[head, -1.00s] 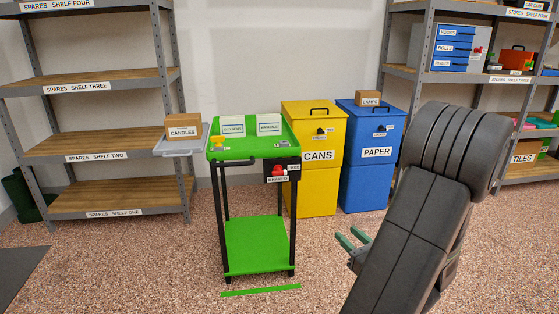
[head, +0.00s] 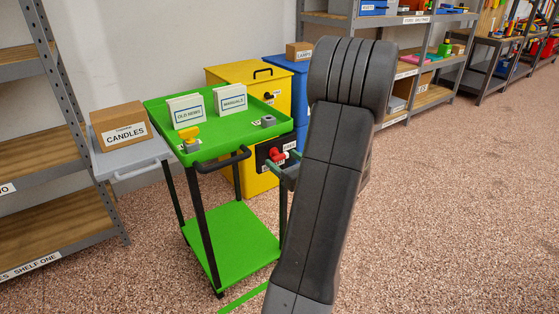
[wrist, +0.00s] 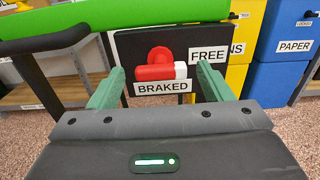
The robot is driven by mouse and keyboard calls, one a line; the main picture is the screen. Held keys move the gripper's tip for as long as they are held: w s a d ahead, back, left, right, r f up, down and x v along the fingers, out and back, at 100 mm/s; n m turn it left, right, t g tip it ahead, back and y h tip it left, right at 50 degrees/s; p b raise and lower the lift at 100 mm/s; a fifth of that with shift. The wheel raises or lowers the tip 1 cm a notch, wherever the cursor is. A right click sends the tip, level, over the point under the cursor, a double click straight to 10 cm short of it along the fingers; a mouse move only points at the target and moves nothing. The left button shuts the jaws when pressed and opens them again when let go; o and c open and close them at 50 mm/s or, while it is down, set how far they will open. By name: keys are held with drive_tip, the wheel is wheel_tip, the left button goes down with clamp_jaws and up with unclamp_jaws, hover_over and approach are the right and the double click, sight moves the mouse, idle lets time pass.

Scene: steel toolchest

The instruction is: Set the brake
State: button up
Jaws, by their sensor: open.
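The green cart (head: 235,229) carries a black brake panel (wrist: 125,47) on its side. A red brake lever (wrist: 154,73) with a white tip sits on a red hub and lies about level, tip pointing right. The FREE label (wrist: 208,55) is to the right of the hub; the BRAKED label (wrist: 163,87) is below the lever. The red lever also shows in the head view (head: 278,155). My gripper (wrist: 160,71) is open, with one green finger left and one right of the lever, apart from it. In the head view my arm partly hides the gripper and the panel's surroundings.
The cart's black handle (head: 222,161) is close to my gripper. On the cart top stand the OLD NEWS (head: 187,111) and MANUALS (head: 231,99) blocks. A CANDLES box (head: 120,127) sits on a grey side tray. Yellow (head: 225,75) and blue bins stand behind. Floor at right is clear.

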drive_tip(key=shift+x, duration=1.3)
drive_tip(key=c, duration=1)
